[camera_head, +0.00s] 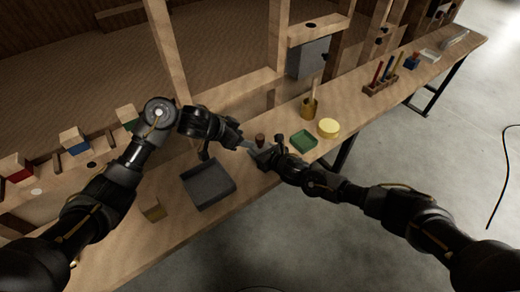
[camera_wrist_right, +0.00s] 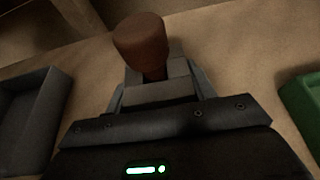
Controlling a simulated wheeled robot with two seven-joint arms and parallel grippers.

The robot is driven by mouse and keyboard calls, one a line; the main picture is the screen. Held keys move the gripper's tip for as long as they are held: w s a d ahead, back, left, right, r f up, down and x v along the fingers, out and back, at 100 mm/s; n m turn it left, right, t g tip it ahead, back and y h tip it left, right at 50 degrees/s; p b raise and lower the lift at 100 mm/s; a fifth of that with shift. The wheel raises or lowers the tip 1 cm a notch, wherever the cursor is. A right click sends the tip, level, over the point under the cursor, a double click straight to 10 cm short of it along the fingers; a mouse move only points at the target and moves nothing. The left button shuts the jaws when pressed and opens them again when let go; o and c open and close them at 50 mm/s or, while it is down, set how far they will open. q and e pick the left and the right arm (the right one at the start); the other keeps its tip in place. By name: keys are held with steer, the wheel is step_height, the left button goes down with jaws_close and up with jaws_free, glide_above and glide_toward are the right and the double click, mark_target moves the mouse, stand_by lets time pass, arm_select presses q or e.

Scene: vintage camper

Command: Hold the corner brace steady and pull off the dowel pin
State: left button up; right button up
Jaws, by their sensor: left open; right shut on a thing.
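The dowel pin (camera_head: 260,138) is a brown peg with a thick rounded head. It stands upright in the grey corner brace (camera_head: 263,153) on the workbench; both also show in the right wrist view, pin (camera_wrist_right: 141,42) above brace (camera_wrist_right: 160,91). My right gripper (camera_head: 273,152) is shut on the brace from the right, its fingers on either side of it in the wrist view (camera_wrist_right: 160,98). My left gripper (camera_head: 245,144) is open, just left of the pin. The lower pin is hidden inside the brace, and the grippers partly cover the brace in the head view.
A grey tray (camera_head: 208,201) lies to the left on the bench, a green tray (camera_head: 303,141) to the right. Beyond are a yellow round tin (camera_head: 329,127), a cup (camera_head: 309,108) and a tool rack (camera_head: 381,88). Wooden posts (camera_head: 168,55) rise behind.

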mark_target(260, 137)
arm_select(q)
steer(key=shift+x, duration=3.75)
jaws_close()
steer(key=shift+r, duration=0.15)
steer(key=shift+r, duration=1.4)
steer(key=shift+r, duration=0.1)
steer(key=shift+r, duration=1.9)
